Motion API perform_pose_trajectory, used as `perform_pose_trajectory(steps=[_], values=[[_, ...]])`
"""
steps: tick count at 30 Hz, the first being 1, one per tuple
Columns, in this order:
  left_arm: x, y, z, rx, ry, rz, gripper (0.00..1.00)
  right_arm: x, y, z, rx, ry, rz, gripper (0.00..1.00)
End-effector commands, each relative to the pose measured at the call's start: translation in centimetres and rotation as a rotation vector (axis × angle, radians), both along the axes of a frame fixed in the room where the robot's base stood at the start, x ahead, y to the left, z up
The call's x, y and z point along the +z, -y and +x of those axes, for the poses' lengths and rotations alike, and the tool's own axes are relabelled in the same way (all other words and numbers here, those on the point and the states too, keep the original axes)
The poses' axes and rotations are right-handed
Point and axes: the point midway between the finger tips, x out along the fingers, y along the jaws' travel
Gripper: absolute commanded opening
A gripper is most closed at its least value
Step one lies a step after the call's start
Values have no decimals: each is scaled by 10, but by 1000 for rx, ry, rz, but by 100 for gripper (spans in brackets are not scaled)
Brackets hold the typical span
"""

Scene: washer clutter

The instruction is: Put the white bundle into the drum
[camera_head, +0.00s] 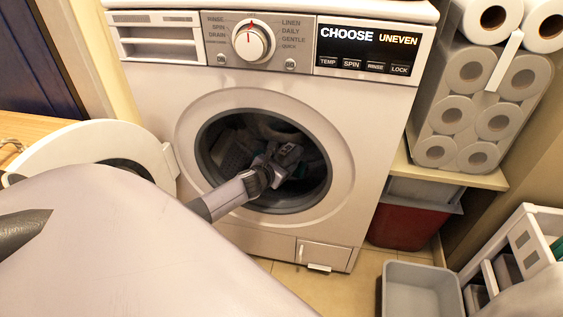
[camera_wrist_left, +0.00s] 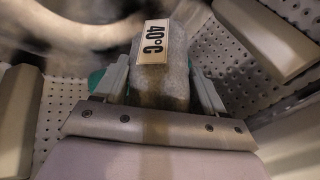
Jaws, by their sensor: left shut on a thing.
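The washer drum (camera_head: 228,148) is dark inside its round opening, with the door open. My left arm reaches through the opening, and my left gripper (camera_head: 284,158) is inside the drum. In the left wrist view the gripper is shut on a pale greyish bundle (camera_wrist_left: 162,88) with a "40°C" label (camera_wrist_left: 154,42). I take it to be the white bundle; its colour looks dull in the dim light. The bundle sits between the two fingers, against a background of perforated drum wall (camera_wrist_left: 225,60). In the head view the gripper mostly hides it. My right gripper is not in view.
The round washer door (camera_head: 85,145) stands open at the left, beside my arm. A green thing (camera_wrist_left: 96,80) shows behind the left finger. Paper rolls (camera_head: 470,110) stand on a shelf at the right. A grey bin (camera_head: 422,290) sits on the floor.

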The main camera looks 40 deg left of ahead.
Motion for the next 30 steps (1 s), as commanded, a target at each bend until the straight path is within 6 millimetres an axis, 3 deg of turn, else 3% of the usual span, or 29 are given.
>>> perform_pose_trajectory(steps=[11, 12, 14, 15, 25, 30], values=[[-9, 0, 0, 0, 1, -1, 37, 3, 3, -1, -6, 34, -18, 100], [-10, 0, 0, 0, 0, -1, 73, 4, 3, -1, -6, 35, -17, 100], [-10, 0, 0, 0, 0, -1, 93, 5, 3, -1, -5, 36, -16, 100], [-10, 0, 0, 0, 0, -1, 96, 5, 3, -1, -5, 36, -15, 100], [-7, 0, 0, 0, 0, 0, 96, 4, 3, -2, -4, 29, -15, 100], [7, 0, -2, -1, 0, 2, 96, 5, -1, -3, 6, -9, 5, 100]])
